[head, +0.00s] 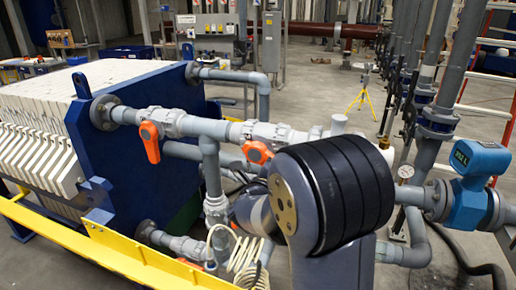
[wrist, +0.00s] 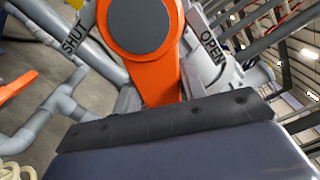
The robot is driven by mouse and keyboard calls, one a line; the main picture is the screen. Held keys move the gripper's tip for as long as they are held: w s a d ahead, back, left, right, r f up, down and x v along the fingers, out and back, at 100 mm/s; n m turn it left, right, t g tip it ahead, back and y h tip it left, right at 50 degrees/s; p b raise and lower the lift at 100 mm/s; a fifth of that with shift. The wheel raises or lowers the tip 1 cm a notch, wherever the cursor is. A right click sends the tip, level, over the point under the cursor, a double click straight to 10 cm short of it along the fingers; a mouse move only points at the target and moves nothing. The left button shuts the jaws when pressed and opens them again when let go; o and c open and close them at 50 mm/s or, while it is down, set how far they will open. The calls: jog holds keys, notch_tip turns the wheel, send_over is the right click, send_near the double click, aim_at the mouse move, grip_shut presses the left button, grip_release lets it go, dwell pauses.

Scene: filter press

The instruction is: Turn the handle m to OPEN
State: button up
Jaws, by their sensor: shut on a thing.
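The orange handle (wrist: 160,78) with a round grey hub cap fills the upper middle of the wrist view. Its lever points down between a SHUT label (wrist: 75,39) on the left and an OPEN label (wrist: 212,48) on the right, in line with neither. My gripper (wrist: 165,118) is shut on the lever; its dark finger hides the lever's lower end. In the head view an orange handle (head: 257,151) on the grey pipe shows just left of my arm, which hides my gripper there.
Another orange handle (head: 150,143) hangs to the left on the same pipe, beside the blue press plate (head: 125,165). A yellow rail (head: 130,255) runs along the front left. A blue actuator (head: 478,180) and a gauge (head: 406,171) stand at the right.

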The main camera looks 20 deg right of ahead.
jog(key=r+n, duration=0.3)
jog(key=shift+s+d+n, duration=0.1)
jog(key=shift+d+n, duration=0.15)
jog(key=shift+n, duration=0.05)
jog(key=shift+r+n, duration=0.45)
jog(key=shift+n, duration=0.65)
jog(key=o, duration=1.1)
jog(key=shift+f, duration=0.1)
jog(key=shift+o, duration=0.2)
jog(key=shift+f, duration=0.15)
jog(key=shift+s+a, duration=0.1)
jog(key=shift+s+a, duration=0.2)
jog(key=shift+s, duration=0.05)
jog(key=v, duration=0.6)
jog(key=shift+s+f, duration=0.1)
